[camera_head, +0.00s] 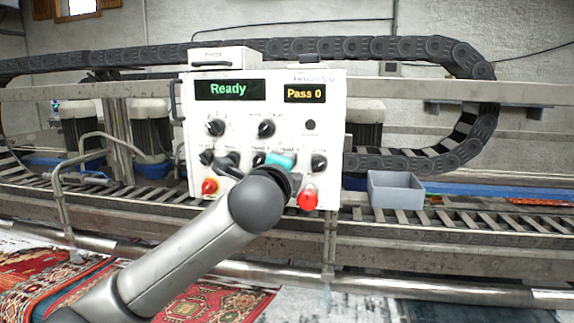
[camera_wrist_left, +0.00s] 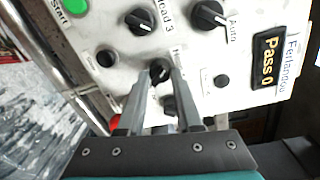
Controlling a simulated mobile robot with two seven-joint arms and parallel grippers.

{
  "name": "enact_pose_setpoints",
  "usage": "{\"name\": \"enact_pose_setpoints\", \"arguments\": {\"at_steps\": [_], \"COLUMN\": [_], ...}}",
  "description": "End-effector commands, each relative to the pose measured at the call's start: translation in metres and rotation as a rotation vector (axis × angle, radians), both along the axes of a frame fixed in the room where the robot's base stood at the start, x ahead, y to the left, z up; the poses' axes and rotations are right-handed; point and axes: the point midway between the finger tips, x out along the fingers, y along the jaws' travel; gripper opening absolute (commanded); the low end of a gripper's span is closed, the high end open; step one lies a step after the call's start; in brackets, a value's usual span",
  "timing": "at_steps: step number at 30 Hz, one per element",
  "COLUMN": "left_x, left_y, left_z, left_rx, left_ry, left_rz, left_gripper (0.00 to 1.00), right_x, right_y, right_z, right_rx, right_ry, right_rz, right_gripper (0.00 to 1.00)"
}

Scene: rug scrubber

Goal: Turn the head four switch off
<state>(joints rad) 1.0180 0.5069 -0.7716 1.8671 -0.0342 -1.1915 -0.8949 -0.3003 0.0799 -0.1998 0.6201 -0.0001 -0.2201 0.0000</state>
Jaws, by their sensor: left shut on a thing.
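A white control panel (camera_head: 330,140) stands ahead, with black rotary knobs and two lit displays reading "Ready" and "Pass 0". My left gripper (camera_head: 281,160) is at the lower row of knobs, seen from behind with a teal part, and its arm covers part of the panel. In the left wrist view the left gripper's fingertips (camera_wrist_left: 163,71) are closed around a black knob (camera_wrist_left: 160,72), one place along from the knob labelled Head 3 (camera_wrist_left: 138,20). This knob's own label is mostly hidden by a finger. My right gripper is not in view.
A red button (camera_head: 308,199) sits close to the left gripper, low on the panel. Another black knob (camera_head: 319,162) is at the row's right end. A grey bin (camera_head: 395,189) stands to the right. A cable chain (camera_head: 440,50) loops behind.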

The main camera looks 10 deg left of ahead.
Motion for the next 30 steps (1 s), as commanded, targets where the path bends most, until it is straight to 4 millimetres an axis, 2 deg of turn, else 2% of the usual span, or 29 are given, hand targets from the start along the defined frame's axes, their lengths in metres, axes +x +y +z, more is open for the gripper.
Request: {"name": "enact_pose_setpoints", "arguments": {"at_steps": [19, 20, 27, 30], "left_x": [0.0001, 0.0001, 0.0000, 0.0000], "left_y": [-0.0001, -0.0001, -0.0001, -0.0002], "left_z": [-0.0006, -0.0006, -0.0002, -0.0001], "left_rx": [-0.050, -0.050, -0.048, -0.047], "left_ry": [0.002, 0.002, 0.001, 0.000], "left_rz": [0.000, 0.001, 0.000, -0.001], "left_gripper": [0.00, 0.37, 0.64, 0.64], "right_x": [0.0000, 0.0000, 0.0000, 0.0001], "right_y": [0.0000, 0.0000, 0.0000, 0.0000], "right_z": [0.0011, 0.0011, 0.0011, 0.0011], "right_rx": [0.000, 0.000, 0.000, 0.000], "right_ry": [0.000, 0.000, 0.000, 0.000], "right_rz": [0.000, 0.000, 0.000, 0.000], "right_gripper": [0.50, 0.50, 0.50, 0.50]}}
